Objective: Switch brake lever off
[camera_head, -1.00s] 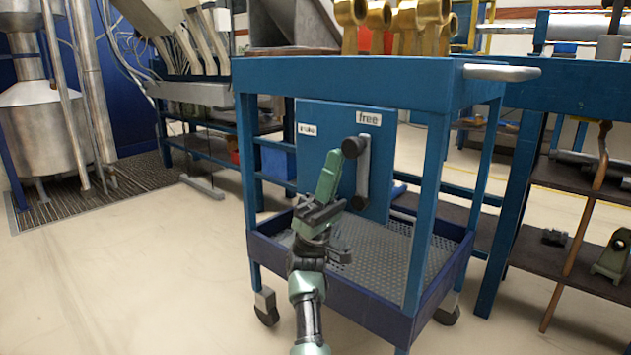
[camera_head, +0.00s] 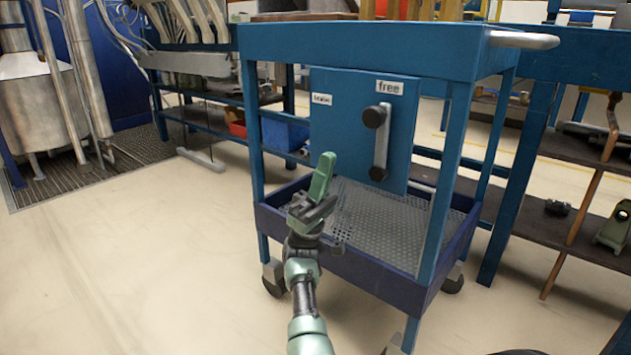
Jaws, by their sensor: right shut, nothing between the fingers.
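The brake lever (camera_head: 381,145) is a light grey bar with a black knob (camera_head: 375,116) at its upper end. It stands nearly upright on the blue panel (camera_head: 345,135) of the cart, with its lower end at a black pivot. The knob is just below the "free" label (camera_head: 389,87); the "brake" label (camera_head: 321,98) is to the left. My right gripper (camera_head: 323,163) is shut and empty, its green fingers pointing up. In the picture it is below and left of the lever, apart from it. My left gripper is not in view.
The blue cart (camera_head: 360,52) has a top shelf, corner posts, a perforated lower tray (camera_head: 395,228) and casters. A workbench (camera_head: 585,70) with shelves stands close on the right. Open floor (camera_head: 140,260) lies to the left.

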